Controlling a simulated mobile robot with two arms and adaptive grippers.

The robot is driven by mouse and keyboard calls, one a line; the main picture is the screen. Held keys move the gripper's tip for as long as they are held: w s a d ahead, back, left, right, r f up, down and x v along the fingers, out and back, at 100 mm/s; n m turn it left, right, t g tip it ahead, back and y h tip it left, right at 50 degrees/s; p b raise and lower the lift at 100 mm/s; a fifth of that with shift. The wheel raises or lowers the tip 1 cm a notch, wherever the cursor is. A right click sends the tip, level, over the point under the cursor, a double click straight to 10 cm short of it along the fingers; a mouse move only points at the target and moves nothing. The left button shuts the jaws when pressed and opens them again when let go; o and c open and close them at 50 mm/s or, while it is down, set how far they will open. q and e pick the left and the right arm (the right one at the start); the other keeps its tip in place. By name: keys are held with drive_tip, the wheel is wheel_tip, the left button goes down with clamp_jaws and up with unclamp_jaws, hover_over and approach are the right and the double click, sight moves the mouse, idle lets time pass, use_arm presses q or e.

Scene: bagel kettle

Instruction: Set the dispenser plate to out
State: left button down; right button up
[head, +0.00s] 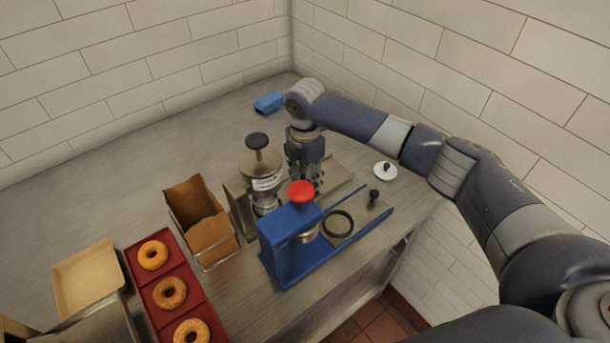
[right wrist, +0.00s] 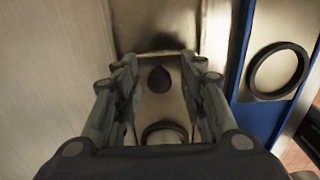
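A steel dispenser (head: 235,195) with a clear canister and black top knob (head: 257,141) stands mid-counter. Beside it is a blue dispenser (head: 283,250) with a red knob (head: 301,193); its plate carries a dark ring (head: 338,223) and a small black knob (head: 374,196). My right gripper (head: 306,185) points down behind the red knob, over the steel dispenser's tray. In the right wrist view its fingers (right wrist: 159,66) are spread, with a black plate knob (right wrist: 158,79) between them and a gap on both sides. A ring (right wrist: 163,132) shows partly nearer the palm. My left gripper is out of view.
A bagel tray (head: 196,302) in dark red, a paper-bag holder (head: 213,243) and a tan tray (head: 88,278) stand at left. A white lid (head: 385,171) lies near the right wall. A blue object (head: 268,101) lies at the back. The back-left counter is clear.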

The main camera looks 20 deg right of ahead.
drive_tip(key=shift+c, duration=0.3)
clamp_jaws()
drive_tip(key=w+d, duration=0.1)
drive_tip(key=d, duration=0.2)
drive_tip(key=w+d, duration=0.1)
drive_tip(key=d, duration=0.2)
drive_tip(key=w+d, duration=0.1)
drive_tip(key=d, duration=0.3)
drive_tip(key=shift+w+d, duration=0.1)
drive_tip(key=shift+w, duration=0.3)
drive_tip(key=shift+r, duration=0.1)
drive_tip(key=shift+o, duration=0.3)
unclamp_jaws()
drive_tip(key=shift+d, duration=0.2)
